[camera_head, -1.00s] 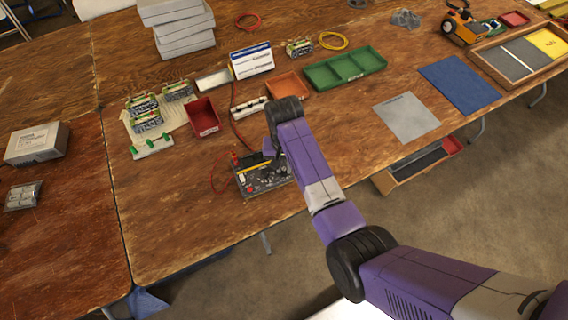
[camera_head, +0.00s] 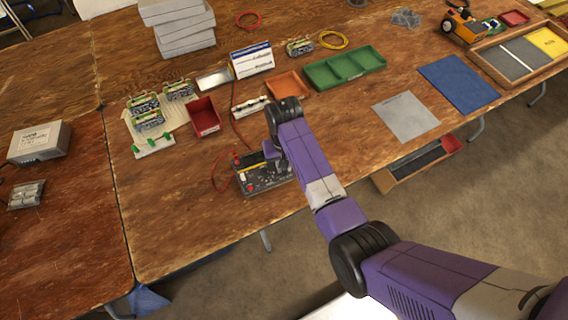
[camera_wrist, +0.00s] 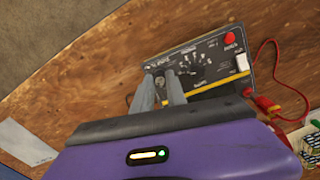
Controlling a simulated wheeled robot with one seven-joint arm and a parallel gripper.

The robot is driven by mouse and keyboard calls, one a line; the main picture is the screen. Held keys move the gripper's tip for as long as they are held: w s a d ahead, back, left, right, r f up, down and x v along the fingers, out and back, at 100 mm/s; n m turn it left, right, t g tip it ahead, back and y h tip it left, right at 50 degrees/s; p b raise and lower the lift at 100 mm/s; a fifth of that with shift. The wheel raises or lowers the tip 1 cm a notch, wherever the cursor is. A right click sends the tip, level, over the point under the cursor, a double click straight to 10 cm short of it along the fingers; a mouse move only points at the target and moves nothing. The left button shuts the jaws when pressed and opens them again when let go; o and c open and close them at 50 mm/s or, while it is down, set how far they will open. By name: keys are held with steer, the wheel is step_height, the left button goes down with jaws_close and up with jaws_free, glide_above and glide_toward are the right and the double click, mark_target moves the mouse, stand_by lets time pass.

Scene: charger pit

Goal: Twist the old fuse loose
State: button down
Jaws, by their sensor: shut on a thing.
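A black instrument with a labelled panel (camera_wrist: 215,62) lies on the wooden bench, with a central dial, a red button and a white part on its face. In the head view the instrument (camera_head: 262,182) is partly covered by my arm. My gripper (camera_wrist: 165,90) reaches down to the panel's left end in the wrist view, its grey fingers close together. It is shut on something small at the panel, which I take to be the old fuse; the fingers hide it. In the head view my gripper's fingertips are hard to make out.
Red leads (camera_wrist: 268,103) run from the instrument's side. A dark red bin (camera_head: 204,118), an orange tray (camera_head: 288,86) and a green tray (camera_head: 345,68) stand behind it. Circuit boards (camera_head: 148,120) sit at the left. Bare bench lies right of my arm, before a grey mat (camera_head: 406,115).

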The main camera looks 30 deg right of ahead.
steer(key=shift+n, duration=0.9)
steer(key=c, duration=1.3)
jaws_free()
steer(key=shift+o, duration=0.2)
steer(key=shift+r, duration=3.05)
